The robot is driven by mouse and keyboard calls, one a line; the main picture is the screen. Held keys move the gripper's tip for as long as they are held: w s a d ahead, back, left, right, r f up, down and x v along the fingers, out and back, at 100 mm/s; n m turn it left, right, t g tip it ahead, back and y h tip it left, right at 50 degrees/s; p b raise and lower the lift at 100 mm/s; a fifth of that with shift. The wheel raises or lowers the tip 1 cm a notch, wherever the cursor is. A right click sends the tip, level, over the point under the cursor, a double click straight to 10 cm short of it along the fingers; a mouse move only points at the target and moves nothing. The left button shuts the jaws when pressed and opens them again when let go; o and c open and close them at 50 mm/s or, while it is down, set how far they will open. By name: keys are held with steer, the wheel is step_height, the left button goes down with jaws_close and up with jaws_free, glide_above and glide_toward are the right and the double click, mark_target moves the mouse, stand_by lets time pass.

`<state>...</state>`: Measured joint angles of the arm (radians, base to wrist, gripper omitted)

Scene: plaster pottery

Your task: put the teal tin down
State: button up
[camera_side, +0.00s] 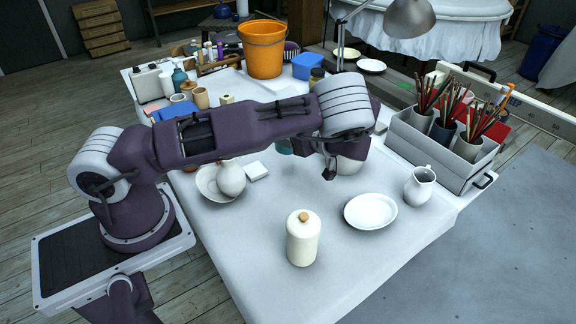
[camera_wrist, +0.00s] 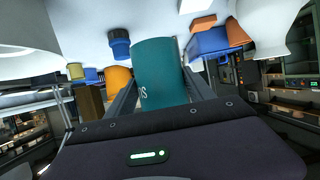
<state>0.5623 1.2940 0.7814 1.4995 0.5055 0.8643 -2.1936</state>
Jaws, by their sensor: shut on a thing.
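My gripper (camera_wrist: 161,88) is shut on the teal tin (camera_wrist: 158,70), which sits between the two fingers in the wrist view, with light lettering on its side. In the side view my gripper (camera_side: 329,172) hangs over the middle of the white table, and only a small teal patch of the tin (camera_side: 285,148) shows beneath my arm. My arm hides the rest. I cannot tell whether the tin's base touches the table.
A white vase (camera_side: 231,180) and a white block (camera_side: 257,171) are left of the gripper. A lidded cream jar (camera_side: 302,243), a white dish (camera_side: 370,211) and a jug (camera_side: 420,190) stand in front and right. A grey crate (camera_side: 433,158) holds brush pots.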

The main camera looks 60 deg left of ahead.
step_height(320, 180, down, 8)
steer(key=shift+f, duration=0.15)
steer(key=o, duration=1.6)
steer(key=s+v, duration=0.1)
steer(key=v, duration=1.1)
steer(key=s+d+r+m+h, duration=0.1)
steer(key=s+r+m+h, duration=0.25)
steer(key=r, duration=0.45)
steer(key=s+d+r+m+t+h, duration=0.1)
steer(key=s+d+r+m+h, duration=0.1)
steer(key=s+r+h, duration=0.35)
steer(key=s+d+r+m+h, duration=0.1)
steer(key=s+r+m+h, duration=0.15)
steer(key=r, duration=0.65)
steer(key=s+d+r+m+t+h, duration=0.1)
steer(key=s+r+m+t, duration=0.1)
steer(key=s+m, duration=0.3)
steer(key=s+d+r+m+t+h, duration=0.1)
steer(key=s+m, duration=0.4)
steer(key=s, duration=0.5)
step_height(320, 180, up, 3)
steer(key=shift+d+f+m+t, duration=0.25)
steer(key=shift+d+t, duration=0.5)
steer(key=shift+t, duration=0.45)
